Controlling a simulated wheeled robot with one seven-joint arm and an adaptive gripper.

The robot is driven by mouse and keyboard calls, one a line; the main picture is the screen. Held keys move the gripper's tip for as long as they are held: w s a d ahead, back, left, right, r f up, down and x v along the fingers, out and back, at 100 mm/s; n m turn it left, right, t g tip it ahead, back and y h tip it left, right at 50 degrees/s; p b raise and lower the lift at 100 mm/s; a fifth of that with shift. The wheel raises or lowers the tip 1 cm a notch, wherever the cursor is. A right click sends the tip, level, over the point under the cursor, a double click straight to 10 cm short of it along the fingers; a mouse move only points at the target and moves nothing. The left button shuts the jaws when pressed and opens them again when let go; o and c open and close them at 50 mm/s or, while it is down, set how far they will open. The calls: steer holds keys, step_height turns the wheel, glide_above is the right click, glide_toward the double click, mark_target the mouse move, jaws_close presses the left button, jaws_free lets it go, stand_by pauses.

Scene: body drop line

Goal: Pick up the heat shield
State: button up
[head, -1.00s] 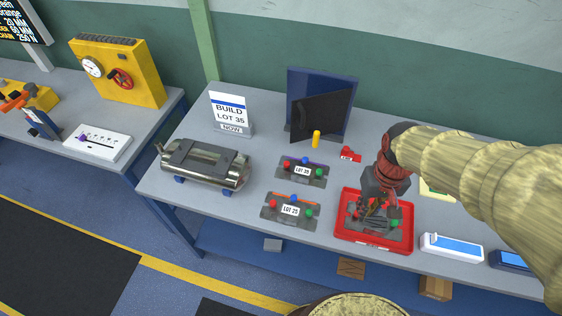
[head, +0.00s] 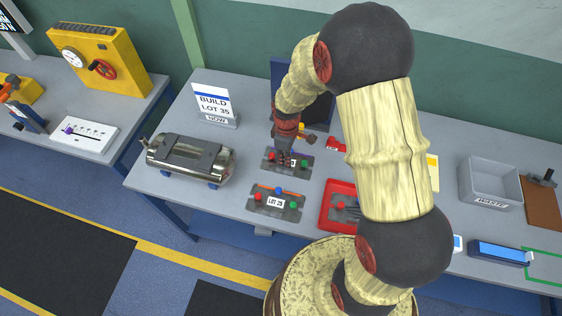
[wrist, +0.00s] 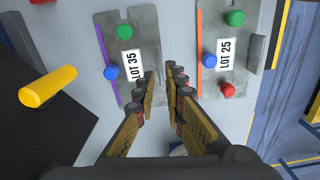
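Two flat grey metal plates with coloured knobs lie on the table; I take these to be the heat shields. The rear plate (head: 304,171) has a LOT 35 label and a purple stripe in the wrist view (wrist: 137,88). The front plate (head: 291,213) reads LOT 25 and has an orange stripe in the wrist view (wrist: 241,48). My gripper (head: 283,160) is above the rear plate and hides part of it. In the wrist view my gripper's fingers (wrist: 162,80) are apart and empty, with tips over the LOT 35 plate's right edge and the gap between plates.
A sign (head: 213,102) reads BUILD LOT 35. A steel canister (head: 216,159) lies left of the plates. A dark blue stand (head: 281,72) with a yellow peg (wrist: 47,87) is behind. A red tray (head: 328,218) is at right, partly hidden by my arm.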

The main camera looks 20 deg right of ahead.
mark_target(285, 169)
steer(key=shift+n, duration=0.4)
steer(key=shift+f, duration=0.2)
steer(key=f, duration=0.7)
steer(key=shift+w+a+f, duration=0.1)
steer(key=shift+a+f, duration=0.1)
jaws_close()
steer(key=shift+r, duration=0.15)
